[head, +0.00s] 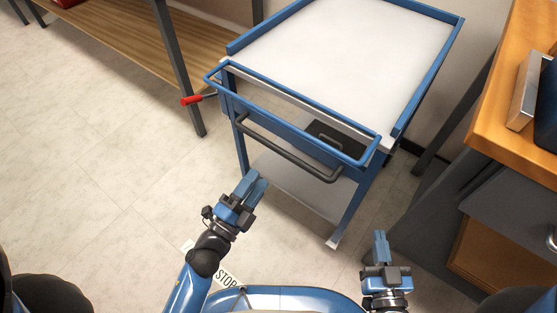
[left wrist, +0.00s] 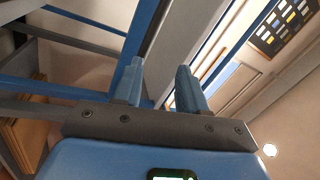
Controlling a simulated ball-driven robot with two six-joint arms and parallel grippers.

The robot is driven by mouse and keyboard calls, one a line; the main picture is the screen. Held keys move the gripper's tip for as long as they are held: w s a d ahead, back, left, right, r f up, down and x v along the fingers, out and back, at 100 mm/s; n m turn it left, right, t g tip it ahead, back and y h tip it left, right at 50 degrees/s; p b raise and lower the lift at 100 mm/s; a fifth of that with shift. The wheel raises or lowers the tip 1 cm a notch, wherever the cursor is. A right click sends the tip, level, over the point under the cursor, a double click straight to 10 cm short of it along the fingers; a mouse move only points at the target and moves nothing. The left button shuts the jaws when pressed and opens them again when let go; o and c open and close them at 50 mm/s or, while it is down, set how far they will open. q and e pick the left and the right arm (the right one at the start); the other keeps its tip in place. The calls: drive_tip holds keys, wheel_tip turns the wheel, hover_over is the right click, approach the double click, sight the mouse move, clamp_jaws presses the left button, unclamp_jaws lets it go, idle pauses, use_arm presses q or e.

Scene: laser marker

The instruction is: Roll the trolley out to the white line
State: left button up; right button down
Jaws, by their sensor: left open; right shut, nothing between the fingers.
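The trolley (head: 345,40) has a white top, a blue frame and a lower shelf, and stands upright ahead of me in the head view. A dark grey handle bar (head: 290,155) runs across its near side, below a blue rail. My left gripper (head: 256,184) is open and empty, near the trolley's near left leg and below the handle. In the left wrist view its open fingers (left wrist: 160,85) point up towards the trolley's frame. My right gripper (head: 380,240) is shut and empty, right of the trolley's near right leg. Part of a white floor marking with "STOP" (head: 227,278) shows beside my left arm.
A red-tipped lever (head: 191,100) sticks out at the trolley's left side. A wooden bench (head: 150,45) with grey legs stands at the left. An orange-topped desk (head: 515,110) stands close on the right. The tiled floor at the left is clear.

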sight(284, 152)
use_arm(q)
drive_tip(key=w+d+m, duration=0.1)
drive_tip(key=w+d, duration=0.1)
drive_tip(key=w+d+m, duration=0.1)
drive_tip(key=w+d, duration=0.1)
drive_tip(key=w, duration=0.1)
drive_tip(key=w+d+m+g, duration=0.1)
drive_tip(key=w+d, duration=0.2)
drive_tip(key=shift+w+r+m+h+p, duration=0.25)
drive_tip(key=shift+r+m+h+p, duration=0.15)
idle(0.3)
clamp_jaws()
